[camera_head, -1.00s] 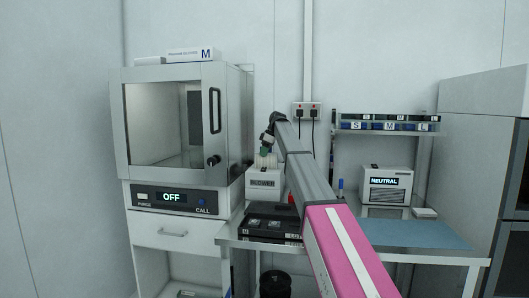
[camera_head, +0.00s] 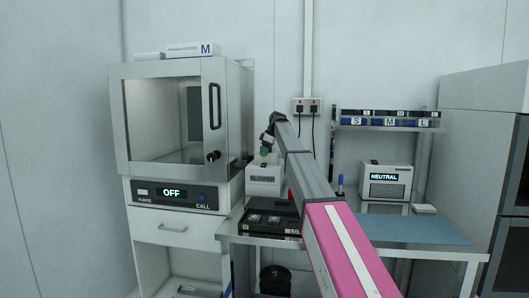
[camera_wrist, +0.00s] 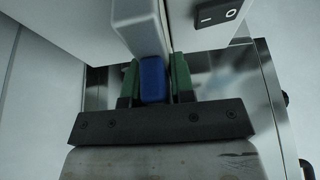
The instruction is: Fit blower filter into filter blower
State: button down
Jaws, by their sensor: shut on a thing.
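The filter blower (camera_head: 263,181) is a white box labelled BLOWER on the bench, left of my arm. My gripper (camera_head: 266,151) is just above its top. In the wrist view, my gripper's green fingers (camera_wrist: 154,80) are shut on the blue end of the blower filter (camera_wrist: 153,78). A pale grey block (camera_wrist: 140,28), apparently the filter's body, extends from the blue end between white housing surfaces. The blower's housing (camera_wrist: 195,22) with a black switch is close on the right. How deep the filter sits in the blower is hidden.
A glass-fronted cabinet (camera_head: 150,120) showing OFF stands close left of the blower. Black cases (camera_head: 270,222) lie in front of the blower. A NEUTRAL device (camera_head: 386,183) and a blue mat (camera_head: 420,230) are to the right, with clear room on the mat.

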aim_at(264, 158)
jog(key=shift+f, duration=1.75)
jog(key=c, duration=0.9)
grip_release()
jog(key=shift+f, duration=0.1)
jog(key=shift+s, duration=0.1)
jog(key=v, duration=1.1)
jog(key=shift+a, duration=0.1)
